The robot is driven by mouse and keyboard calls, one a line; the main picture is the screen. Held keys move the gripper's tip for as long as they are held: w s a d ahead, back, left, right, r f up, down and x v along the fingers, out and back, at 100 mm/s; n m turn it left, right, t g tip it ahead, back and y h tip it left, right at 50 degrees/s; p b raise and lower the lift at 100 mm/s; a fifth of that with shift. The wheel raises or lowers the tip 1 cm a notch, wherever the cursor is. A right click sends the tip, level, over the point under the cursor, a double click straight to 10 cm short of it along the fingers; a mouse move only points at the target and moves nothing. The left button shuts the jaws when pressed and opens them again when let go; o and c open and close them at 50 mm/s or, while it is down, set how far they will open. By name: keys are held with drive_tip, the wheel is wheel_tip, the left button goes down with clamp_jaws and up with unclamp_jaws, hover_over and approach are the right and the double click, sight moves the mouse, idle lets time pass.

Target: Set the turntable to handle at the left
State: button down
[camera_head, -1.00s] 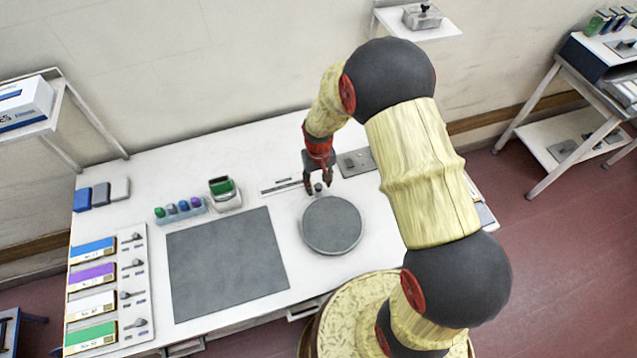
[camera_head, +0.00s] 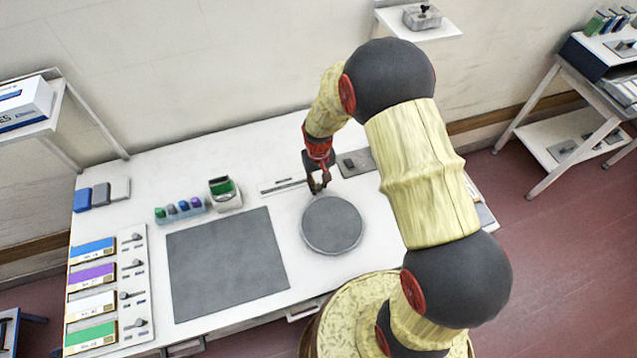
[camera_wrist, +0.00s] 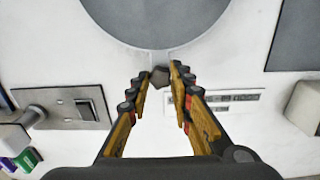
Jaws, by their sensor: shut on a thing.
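The turntable (camera_head: 332,225) is a round grey disc on the white table, in the head view right of the middle of the table. It also shows at the top of the wrist view (camera_wrist: 155,15). Its small dark handle knob (camera_wrist: 160,75) sits at the disc's far edge in the head view, on a short pale arm. My gripper (camera_head: 317,191) is at that far edge, pointing down. In the wrist view my gripper (camera_wrist: 159,82) has its fingertips on both sides of the knob and is shut on it. The fingers hide the knob in the head view.
A grey switch plate (camera_head: 357,162) lies just right of my gripper. A flat labelled strip (camera_head: 281,186) lies to its left. A large grey mat (camera_head: 227,263) is left of the turntable. A cup with green (camera_head: 224,192) and a row of coloured knobs (camera_head: 181,209) stand behind the mat.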

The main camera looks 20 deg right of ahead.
drive_tip(key=shift+a, duration=0.15)
idle(0.4)
drive_tip(key=shift+s+a+n, duration=0.1)
drive_tip(key=shift+a+n, duration=1)
drive_tip(key=shift+a, duration=0.05)
drive_tip(key=s+a+n, duration=0.1)
drive_tip(key=a+n, duration=0.1)
drive_tip(key=s+a+n, duration=0.1)
drive_tip(key=a+n, duration=0.1)
drive_tip(key=s+a+n, duration=0.1)
drive_tip(key=a+n, duration=0.1)
drive_tip(key=shift+s+a, duration=0.15)
drive_tip(key=shift+a, duration=0.05)
drive_tip(key=s+a+n, duration=0.1)
drive_tip(key=s+n, duration=0.1)
drive_tip(key=s+a+n, duration=0.1)
drive_tip(key=s+n, duration=0.1)
drive_tip(key=s+a+n+p, duration=0.1)
drive_tip(key=s+n, duration=0.1)
drive_tip(key=shift+a+n, duration=0.3)
drive_tip(key=shift+s+a+n, duration=0.2)
drive_tip(key=shift+s+n, duration=0.7)
drive_tip(key=shift+s, duration=0.1)
drive_tip(key=shift+s+n, duration=0.8)
drive_tip(key=c, duration=1.7)
unclamp_jaws()
drive_tip(key=shift+s, duration=0.1)
